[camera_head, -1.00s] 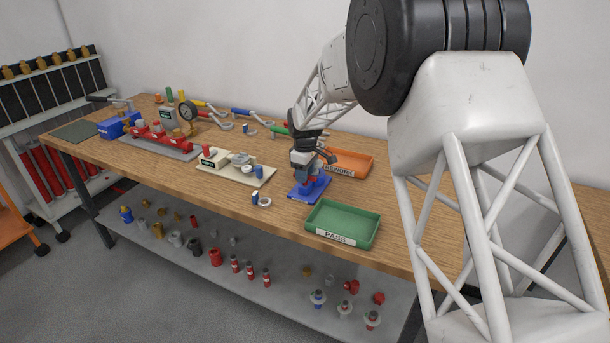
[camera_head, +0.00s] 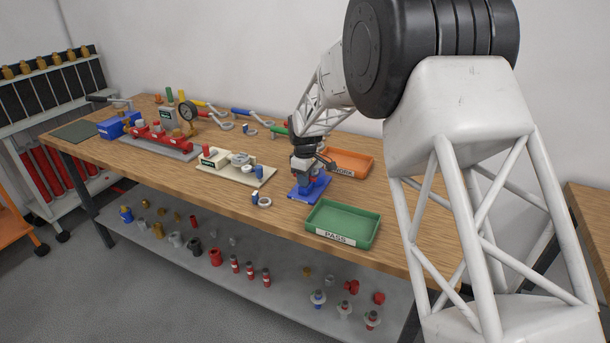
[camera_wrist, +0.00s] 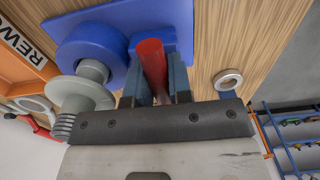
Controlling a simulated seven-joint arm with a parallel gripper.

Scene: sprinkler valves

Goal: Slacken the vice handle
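The blue vice (camera_head: 310,189) stands on the bench between the green and orange trays. Its base plate and round blue body also show in the wrist view (camera_wrist: 92,50), with a grey threaded part beside them. A red handle (camera_wrist: 151,62) runs between the two fingers of my gripper (camera_wrist: 157,80). The fingers lie close against both sides of the handle and appear shut on it. The handle's lower end is hidden behind the gripper body. In the head view my gripper (camera_head: 306,166) is right over the vice and hides most of it.
The green PASS tray (camera_head: 343,222) is just right of the vice, and the orange REWORK tray (camera_head: 350,161) is behind it. A grey ring (camera_head: 265,202) and a small blue part lie to the left. A beige fixture (camera_head: 236,168) stands further left.

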